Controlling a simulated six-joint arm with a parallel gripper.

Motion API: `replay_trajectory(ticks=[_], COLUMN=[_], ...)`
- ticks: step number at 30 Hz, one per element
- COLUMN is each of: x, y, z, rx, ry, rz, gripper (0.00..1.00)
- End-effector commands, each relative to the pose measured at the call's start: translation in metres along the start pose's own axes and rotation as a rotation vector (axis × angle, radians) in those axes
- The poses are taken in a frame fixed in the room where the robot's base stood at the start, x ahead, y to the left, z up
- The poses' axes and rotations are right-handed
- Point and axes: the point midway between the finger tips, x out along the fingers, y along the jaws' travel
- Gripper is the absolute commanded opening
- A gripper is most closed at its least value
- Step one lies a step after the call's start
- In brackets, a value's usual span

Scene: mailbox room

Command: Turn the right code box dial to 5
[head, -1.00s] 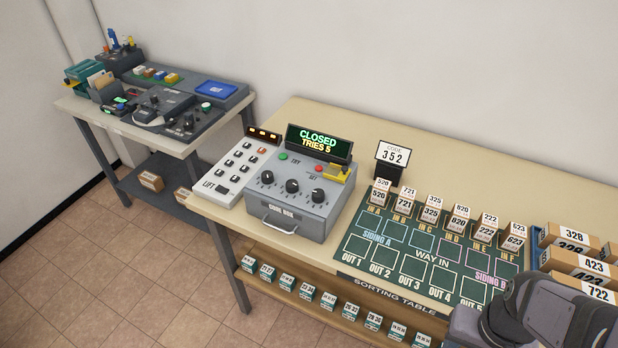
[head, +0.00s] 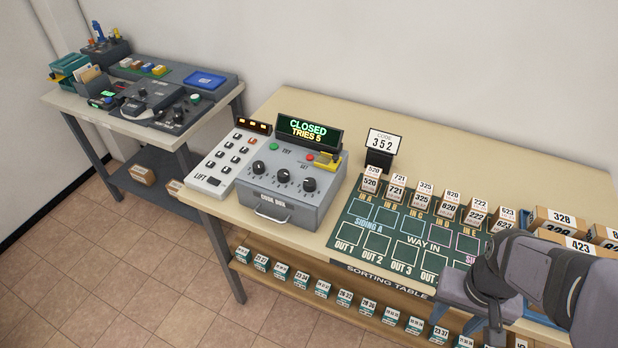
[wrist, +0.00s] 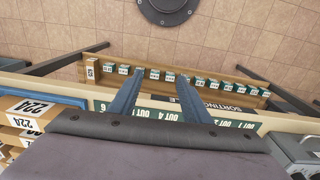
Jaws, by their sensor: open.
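The code box (head: 290,185) is a grey box on the table with a handle on its front and three black dials. The right dial (head: 309,184) is the one nearest the yellow part; its setting is too small to read. The display (head: 308,130) reads CLOSED, TRIES 5. A code card (head: 383,142) behind the mat reads 352. My gripper (wrist: 150,92) shows in the wrist view with two fingers apart and nothing between them, over the table's front edge. In the head view my arm is at the right, well away from the dials.
A green sorting mat (head: 373,243) with numbered boxes along its back lies right of the code box. A keypad labelled LIFT (head: 218,168) adjoins its left. Parcels (head: 560,219) stand at the right. A lower shelf (head: 250,275) holds several small boxes.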

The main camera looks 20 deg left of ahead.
Motion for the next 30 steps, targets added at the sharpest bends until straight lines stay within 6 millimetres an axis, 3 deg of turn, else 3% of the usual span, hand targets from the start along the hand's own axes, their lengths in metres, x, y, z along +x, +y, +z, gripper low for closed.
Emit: replay_trajectory(ticks=[5, 8, 12, 15, 21, 24, 30], x=[-0.031, -0.048, -0.069, -0.083, -0.101, -0.107, -0.113], y=[-0.044, -0.084, -0.154, -0.211, -0.314, -0.351, -0.386], z=[-0.065, -0.103, -0.146, -0.166, -0.177, -0.174, -0.168], rx=[-0.025, -0.033, -0.035, -0.031, -0.015, -0.004, 0.012], ry=[0.050, 0.090, 0.159, 0.212, 0.306, 0.339, 0.372], rz=[0.031, 0.049, 0.060, 0.056, 0.027, 0.010, -0.014], gripper=[0.44, 0.44, 0.44, 0.44, 0.44, 0.44, 0.44])
